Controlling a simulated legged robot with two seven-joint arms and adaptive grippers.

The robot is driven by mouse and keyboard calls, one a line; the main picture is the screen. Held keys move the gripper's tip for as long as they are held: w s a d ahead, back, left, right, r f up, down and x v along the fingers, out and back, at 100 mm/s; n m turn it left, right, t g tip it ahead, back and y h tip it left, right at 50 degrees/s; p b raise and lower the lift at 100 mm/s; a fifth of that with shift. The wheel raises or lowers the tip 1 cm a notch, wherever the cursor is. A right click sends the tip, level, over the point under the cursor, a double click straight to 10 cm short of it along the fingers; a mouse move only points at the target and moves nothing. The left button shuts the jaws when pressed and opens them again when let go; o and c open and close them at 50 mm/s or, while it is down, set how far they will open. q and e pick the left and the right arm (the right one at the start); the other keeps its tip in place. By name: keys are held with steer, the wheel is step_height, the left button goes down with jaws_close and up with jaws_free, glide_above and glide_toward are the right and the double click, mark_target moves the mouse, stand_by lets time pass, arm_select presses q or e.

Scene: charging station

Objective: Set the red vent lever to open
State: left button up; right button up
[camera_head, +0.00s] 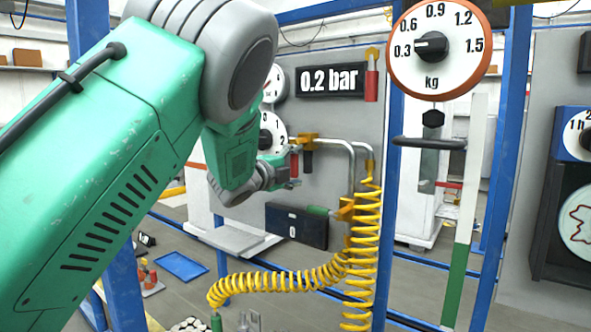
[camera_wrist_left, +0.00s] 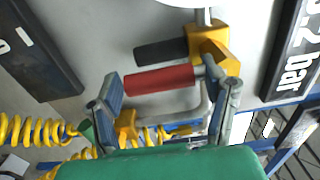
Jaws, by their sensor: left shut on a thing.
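In the left wrist view the red lever (camera_wrist_left: 159,80) lies nearly level across the picture, between the two fingers of my left gripper (camera_wrist_left: 163,88). The fingers are closed in on it, one near each end. A black lever (camera_wrist_left: 160,51) runs beside it to the yellow valve body (camera_wrist_left: 208,46). In the head view the red lever (camera_head: 294,164) shows only as a small piece hanging under the yellow valve (camera_head: 303,139). My left gripper (camera_head: 285,176) is right at it, and its arm covers much of the left side. My right gripper is not in view.
A display (camera_head: 330,80) reads 0.2 bar. Another red handle (camera_head: 371,86) hangs right of it. A coiled yellow hose (camera_head: 364,235) and bent metal pipe (camera_head: 351,165) are close right of the gripper. A blue post (camera_head: 388,200) stands beyond the hose.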

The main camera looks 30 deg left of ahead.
arm_select(q)
steer(key=shift+f, duration=0.1)
steer(key=o, duration=1.7)
steer(key=shift+w+f, duration=0.1)
steer(key=shift+w, duration=0.15)
steer(key=shift+s+a, duration=0.1)
steer(key=shift+s, duration=0.15)
steer(key=s, duration=1.1)
steer(key=shift+s+a, duration=0.2)
